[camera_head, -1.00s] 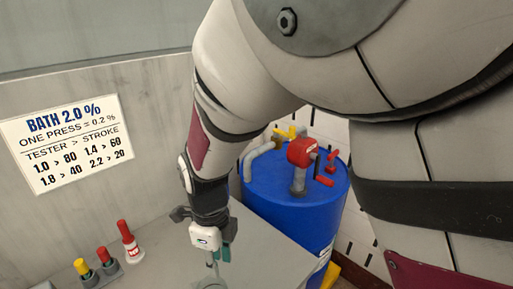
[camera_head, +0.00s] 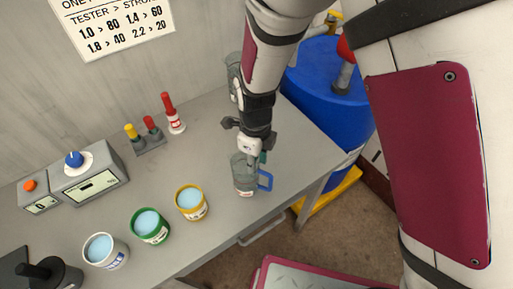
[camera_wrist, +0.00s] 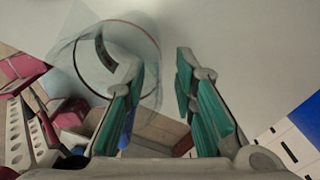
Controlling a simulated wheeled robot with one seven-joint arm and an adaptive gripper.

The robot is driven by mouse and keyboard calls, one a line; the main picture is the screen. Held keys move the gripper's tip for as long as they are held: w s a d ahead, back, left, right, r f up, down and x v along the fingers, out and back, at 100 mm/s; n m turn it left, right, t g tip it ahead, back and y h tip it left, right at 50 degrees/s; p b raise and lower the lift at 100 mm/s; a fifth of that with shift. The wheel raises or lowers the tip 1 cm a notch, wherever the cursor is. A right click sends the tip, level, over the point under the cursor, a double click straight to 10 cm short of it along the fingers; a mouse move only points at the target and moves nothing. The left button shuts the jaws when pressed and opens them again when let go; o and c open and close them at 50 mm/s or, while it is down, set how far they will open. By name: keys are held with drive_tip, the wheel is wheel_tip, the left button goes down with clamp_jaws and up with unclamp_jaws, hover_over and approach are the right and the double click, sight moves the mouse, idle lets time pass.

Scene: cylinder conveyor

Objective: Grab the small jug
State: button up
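A small clear jug (camera_head: 244,180) with a blue handle (camera_head: 265,180) and a white label stands upright on the grey table, close to its right edge. My gripper (camera_head: 252,150) is over the top of this jug and hides part of its rim in the head view. In the wrist view the clear jug (camera_wrist: 88,62) shows at upper left with its round rim. My gripper (camera_wrist: 160,68) has its two green-padded fingers apart, with nothing held between them. The left finger overlaps the jug in the picture; I cannot tell if it touches.
On the grey table (camera_head: 215,135) are yellow (camera_head: 192,203), green (camera_head: 150,226) and white (camera_head: 105,251) cups of blue liquid, a red-topped bottle (camera_head: 172,115) and a dial box (camera_head: 90,180). A blue drum (camera_head: 325,85) stands beyond the right edge. Another clear vessel (camera_head: 233,70) is partly behind my arm.

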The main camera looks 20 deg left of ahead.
clamp_jaws()
drive_tip(key=shift+r, duration=0.1)
